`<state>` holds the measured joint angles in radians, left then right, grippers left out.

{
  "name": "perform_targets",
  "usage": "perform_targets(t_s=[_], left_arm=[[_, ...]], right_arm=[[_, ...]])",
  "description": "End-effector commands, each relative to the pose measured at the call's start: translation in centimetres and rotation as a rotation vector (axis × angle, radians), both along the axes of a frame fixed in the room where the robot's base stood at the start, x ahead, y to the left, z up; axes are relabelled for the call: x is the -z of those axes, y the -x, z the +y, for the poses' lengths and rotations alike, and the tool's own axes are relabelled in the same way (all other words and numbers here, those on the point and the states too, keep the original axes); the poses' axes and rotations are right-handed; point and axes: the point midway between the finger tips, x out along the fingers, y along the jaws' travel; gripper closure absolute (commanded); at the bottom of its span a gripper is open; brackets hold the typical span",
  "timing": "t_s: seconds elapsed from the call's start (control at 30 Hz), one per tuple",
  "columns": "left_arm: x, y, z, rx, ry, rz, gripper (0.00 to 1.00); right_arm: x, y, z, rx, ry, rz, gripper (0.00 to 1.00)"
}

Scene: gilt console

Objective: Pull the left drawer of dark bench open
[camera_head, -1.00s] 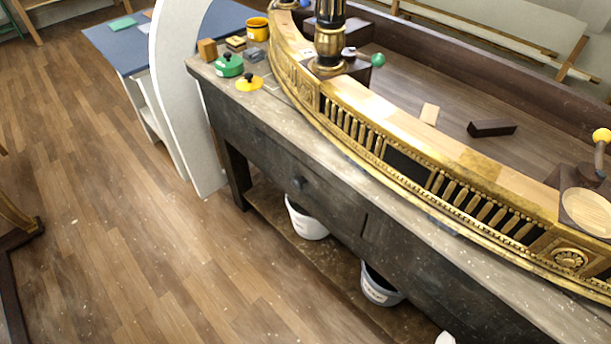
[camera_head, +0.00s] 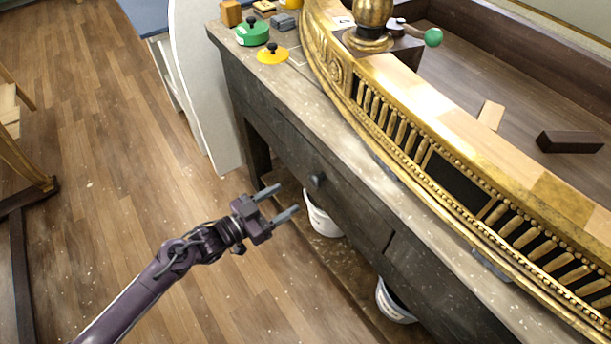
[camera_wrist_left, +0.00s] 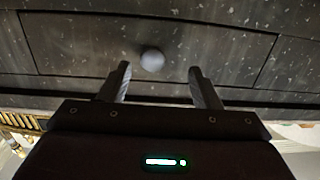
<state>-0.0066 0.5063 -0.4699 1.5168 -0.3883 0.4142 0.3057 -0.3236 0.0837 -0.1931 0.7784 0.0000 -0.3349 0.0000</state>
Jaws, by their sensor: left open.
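The dark bench (camera_head: 268,112) runs diagonally across the head view. Its left drawer (camera_head: 340,193) has a round dark knob (camera_head: 317,180) and looks closed, its front flush with the bench. In the left wrist view the drawer front (camera_wrist_left: 85,40) fills the upper part, and the knob (camera_wrist_left: 152,60) lies ahead, between the lines of the two fingers. My left gripper (camera_head: 285,200) is open and empty, in front of the drawer and a little short of the knob. It also shows in the left wrist view (camera_wrist_left: 158,80). My right gripper is not in view.
White buckets (camera_head: 322,218) (camera_head: 394,302) stand on the low shelf under the bench. A gilt curved console (camera_head: 440,165) lies on the bench top, with green (camera_head: 252,32) and yellow (camera_head: 272,54) lidded items at its far end. The wooden floor in front is clear.

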Motion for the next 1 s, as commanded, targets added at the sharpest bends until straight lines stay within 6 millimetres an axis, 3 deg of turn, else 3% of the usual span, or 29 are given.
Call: perform_targets(t_s=[0.13,0.53,0.97,1.0], left_arm=[[-1.6,0.1,-1.3,0.043,0.026,-0.027,0.42],[-1.5,-3.5,-6.0,0.037,0.026,-0.026,0.42],[-1.4,-4.3,-7.1,0.037,0.022,-0.026,0.42],[-1.4,-4.3,-7.1,0.037,0.022,-0.026,0.46]], right_arm=[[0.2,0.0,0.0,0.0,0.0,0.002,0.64],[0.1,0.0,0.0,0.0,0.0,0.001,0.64],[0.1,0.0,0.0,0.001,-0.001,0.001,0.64],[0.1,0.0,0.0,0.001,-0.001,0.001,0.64]])
